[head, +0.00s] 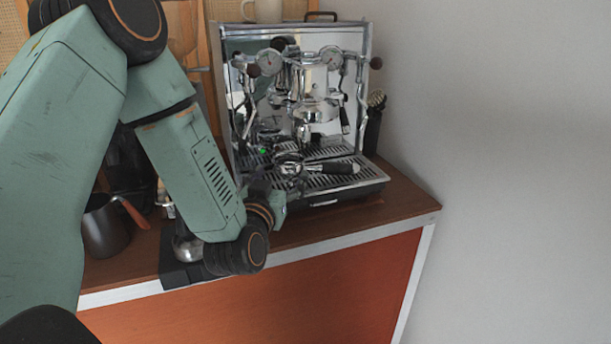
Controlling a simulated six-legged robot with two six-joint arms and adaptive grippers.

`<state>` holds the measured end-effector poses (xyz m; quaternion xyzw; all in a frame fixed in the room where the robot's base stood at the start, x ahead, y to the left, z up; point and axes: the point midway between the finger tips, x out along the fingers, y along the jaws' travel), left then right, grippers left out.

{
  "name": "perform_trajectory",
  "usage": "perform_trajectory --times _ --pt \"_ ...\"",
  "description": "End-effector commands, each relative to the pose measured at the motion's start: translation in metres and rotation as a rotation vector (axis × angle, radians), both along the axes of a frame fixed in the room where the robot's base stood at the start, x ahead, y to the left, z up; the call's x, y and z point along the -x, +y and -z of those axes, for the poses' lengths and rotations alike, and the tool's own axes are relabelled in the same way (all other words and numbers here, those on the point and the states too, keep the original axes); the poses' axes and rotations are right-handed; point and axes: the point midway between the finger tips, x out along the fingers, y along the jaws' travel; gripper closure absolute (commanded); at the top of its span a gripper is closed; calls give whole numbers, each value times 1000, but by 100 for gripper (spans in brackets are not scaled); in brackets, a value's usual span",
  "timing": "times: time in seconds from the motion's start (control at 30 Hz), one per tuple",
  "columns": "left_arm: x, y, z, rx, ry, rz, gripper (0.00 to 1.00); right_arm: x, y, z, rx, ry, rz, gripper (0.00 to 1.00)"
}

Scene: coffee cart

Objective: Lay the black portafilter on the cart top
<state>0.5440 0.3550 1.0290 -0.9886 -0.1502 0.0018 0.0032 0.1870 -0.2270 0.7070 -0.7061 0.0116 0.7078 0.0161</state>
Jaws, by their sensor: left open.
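The black portafilter (341,168) lies on the drip tray (345,183) of the espresso machine. Its black handle points right and its round metal head is on the left. My left arm comes in from the left and bends down over the cart top (405,196). My left gripper (268,178) is open, just left of the portafilter's head. The wrist partly hides the gripper, and I cannot tell whether a finger touches the portafilter. My right gripper is not in view.
The chrome espresso machine (310,65) stands at the back of the cart. A dark pitcher (105,228) stands at the left. A black container with a brush (373,125) stands right of the machine. The wooden top is bare at its right front corner, near a white wall.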

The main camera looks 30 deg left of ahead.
Motion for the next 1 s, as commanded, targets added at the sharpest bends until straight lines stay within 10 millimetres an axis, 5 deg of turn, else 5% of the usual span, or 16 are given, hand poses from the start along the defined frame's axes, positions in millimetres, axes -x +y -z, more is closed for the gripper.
perform_trajectory --times 0.5,0.8,1.0 --pt "-61 15 -5 0 -1 0 22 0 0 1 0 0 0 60" --pt "-64 16 -5 1 0 0 22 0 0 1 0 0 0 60" --pt "-64 16 -5 1 0 0 39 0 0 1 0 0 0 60"
